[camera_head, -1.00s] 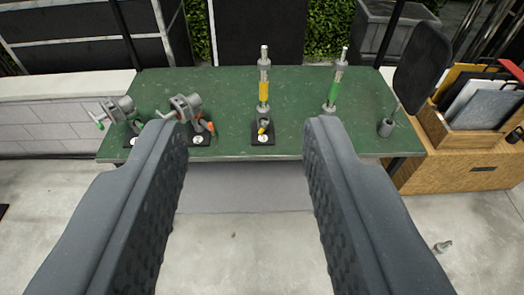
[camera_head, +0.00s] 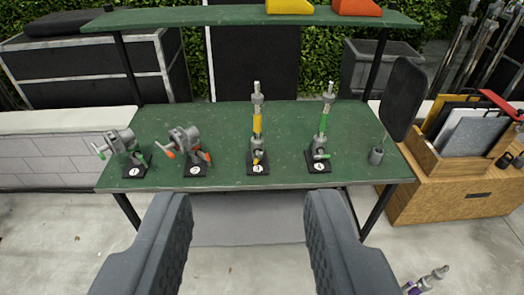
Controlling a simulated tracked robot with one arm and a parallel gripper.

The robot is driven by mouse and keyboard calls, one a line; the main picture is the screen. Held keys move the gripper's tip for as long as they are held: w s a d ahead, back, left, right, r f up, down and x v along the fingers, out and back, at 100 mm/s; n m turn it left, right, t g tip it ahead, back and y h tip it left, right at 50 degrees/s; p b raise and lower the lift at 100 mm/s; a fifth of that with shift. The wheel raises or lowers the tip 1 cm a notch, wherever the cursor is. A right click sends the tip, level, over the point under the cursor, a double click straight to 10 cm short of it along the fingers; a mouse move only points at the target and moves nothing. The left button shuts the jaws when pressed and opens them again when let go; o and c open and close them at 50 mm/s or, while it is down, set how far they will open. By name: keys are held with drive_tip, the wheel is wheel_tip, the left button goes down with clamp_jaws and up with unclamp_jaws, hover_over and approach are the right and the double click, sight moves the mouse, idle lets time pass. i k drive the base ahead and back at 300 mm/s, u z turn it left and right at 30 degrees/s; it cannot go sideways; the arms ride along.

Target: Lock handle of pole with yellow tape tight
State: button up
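The pole with yellow tape (camera_head: 257,123) stands upright on a black base plate (camera_head: 258,168) near the middle of the green table. A small yellow-tipped handle (camera_head: 258,157) shows at the foot of this pole; I cannot tell whether it is tight. My gripper (camera_head: 255,215) is open and empty, its two dark padded fingers wide apart in the foreground. It is in front of the table, and the yellow-taped pole shows between and beyond the fingers, not touched.
A green-taped pole (camera_head: 326,118) stands just to the right. Two grey clamps, one with green (camera_head: 122,146) and one with orange handles (camera_head: 185,145), sit to the left. A black paddle on a stand (camera_head: 402,100) is at the table's right end. A green shelf (camera_head: 225,16) runs above the back.

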sight(258, 153)
drive_tip(key=z, duration=0.2)
drive_tip(key=i, duration=0.9)
drive_tip(key=z, duration=0.3)
